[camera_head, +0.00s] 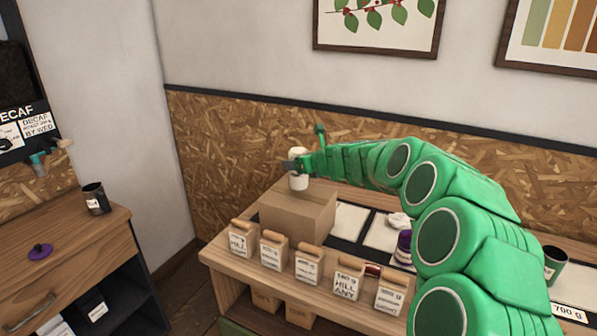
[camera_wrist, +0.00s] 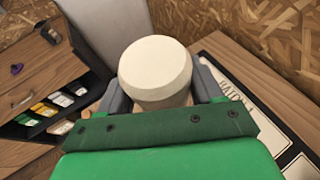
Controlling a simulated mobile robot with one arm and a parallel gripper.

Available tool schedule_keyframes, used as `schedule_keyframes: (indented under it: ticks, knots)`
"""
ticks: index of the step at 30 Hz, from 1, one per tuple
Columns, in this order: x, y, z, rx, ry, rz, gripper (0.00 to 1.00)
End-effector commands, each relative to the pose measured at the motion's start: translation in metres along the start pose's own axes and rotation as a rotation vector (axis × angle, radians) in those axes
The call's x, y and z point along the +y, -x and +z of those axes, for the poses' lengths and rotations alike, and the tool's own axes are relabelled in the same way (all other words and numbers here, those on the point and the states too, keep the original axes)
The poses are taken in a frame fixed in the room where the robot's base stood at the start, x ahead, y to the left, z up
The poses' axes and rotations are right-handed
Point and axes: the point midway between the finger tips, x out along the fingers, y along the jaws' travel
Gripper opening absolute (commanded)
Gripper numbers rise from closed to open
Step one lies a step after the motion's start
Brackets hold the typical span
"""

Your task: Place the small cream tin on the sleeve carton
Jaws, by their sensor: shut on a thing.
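The small cream tin (camera_head: 298,183) is upright in my gripper (camera_head: 299,166), over the back part of the sleeve carton. In the wrist view the cream tin (camera_wrist: 155,68) fills the space between the two grey fingers of my gripper (camera_wrist: 160,85), one on each side. The sleeve carton (camera_head: 297,219) is a plain brown box on the wooden bench. The tin's base shows just above the carton's top; I cannot tell whether they touch. The carton is not clearly visible in the wrist view, where the tin and gripper block the middle.
Several labelled paper bags (camera_head: 308,267) line the bench's front edge. A purple-banded jar (camera_head: 403,247) and a dark tin (camera_head: 554,262) stand further right. White label cards (camera_head: 347,222) lie beside the carton. A wooden cabinet (camera_head: 60,250) with a dark cup (camera_head: 96,198) is at left.

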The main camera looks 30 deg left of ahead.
Motion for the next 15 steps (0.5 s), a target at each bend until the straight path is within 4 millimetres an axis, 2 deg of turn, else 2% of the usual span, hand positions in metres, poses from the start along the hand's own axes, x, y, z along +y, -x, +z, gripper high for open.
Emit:
schedule_keyframes:
  ticks: [9, 15]
  knots:
    - [0.0, -0.012, -0.027, -0.001, -0.003, 0.001, 0.25]
    - [0.0, -0.013, -0.029, 0.0, 0.0, 0.0, 0.25]
